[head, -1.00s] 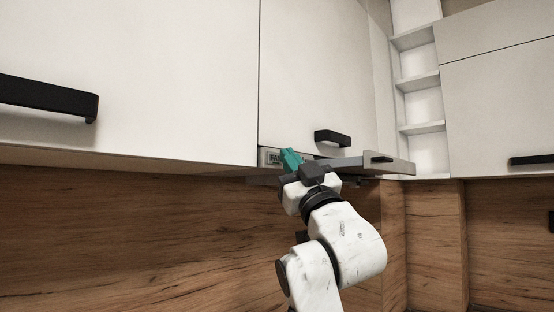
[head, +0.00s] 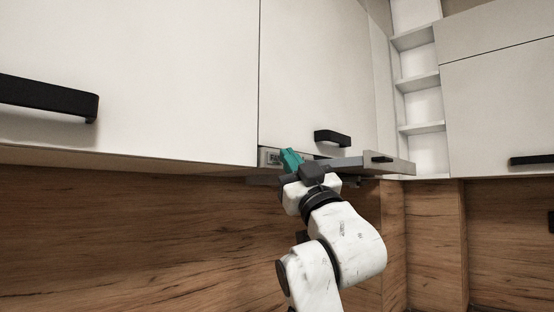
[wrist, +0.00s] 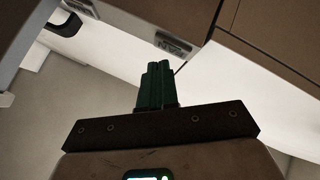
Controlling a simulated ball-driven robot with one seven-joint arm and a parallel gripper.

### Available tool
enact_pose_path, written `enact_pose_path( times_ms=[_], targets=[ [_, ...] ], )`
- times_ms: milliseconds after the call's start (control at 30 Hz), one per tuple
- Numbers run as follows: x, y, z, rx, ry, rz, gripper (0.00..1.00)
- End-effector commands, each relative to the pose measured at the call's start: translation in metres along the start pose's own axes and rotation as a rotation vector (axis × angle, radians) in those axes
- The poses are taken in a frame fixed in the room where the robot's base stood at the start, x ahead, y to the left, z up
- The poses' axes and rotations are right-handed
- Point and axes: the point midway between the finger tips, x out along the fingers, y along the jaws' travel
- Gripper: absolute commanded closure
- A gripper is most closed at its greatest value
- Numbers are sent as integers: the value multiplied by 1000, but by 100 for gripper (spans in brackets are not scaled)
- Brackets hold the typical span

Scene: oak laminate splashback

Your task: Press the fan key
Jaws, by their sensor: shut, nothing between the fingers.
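The fan key (head: 273,158) is a small grey labelled key at the left end of the range hood's front, under the white cabinet. It also shows in the wrist view (wrist: 176,43), its label upside down, just beyond the fingertips. My gripper (head: 287,153) has teal fingers shut together with nothing between them. In the head view the fingers overlap the right side of the key. In the wrist view the shut fingers (wrist: 159,66) point toward the key from below, with a small gap in the picture. I cannot tell whether they touch it.
The hood's grey pull-out panel (head: 350,163) juts out right of my gripper. A black cabinet handle (head: 332,138) is just above it. White cabinet doors (head: 140,80) fill the upper left. The wood splashback (head: 130,230) lies below and behind, with free room in front.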

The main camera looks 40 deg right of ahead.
Motion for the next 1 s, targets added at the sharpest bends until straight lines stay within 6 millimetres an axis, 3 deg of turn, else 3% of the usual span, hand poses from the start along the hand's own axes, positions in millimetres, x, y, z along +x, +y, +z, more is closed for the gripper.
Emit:
enact_pose_path(
  times_ms=[1000],
  targets=[
    [7,-5,4,0,0,0,100]
  ],
)
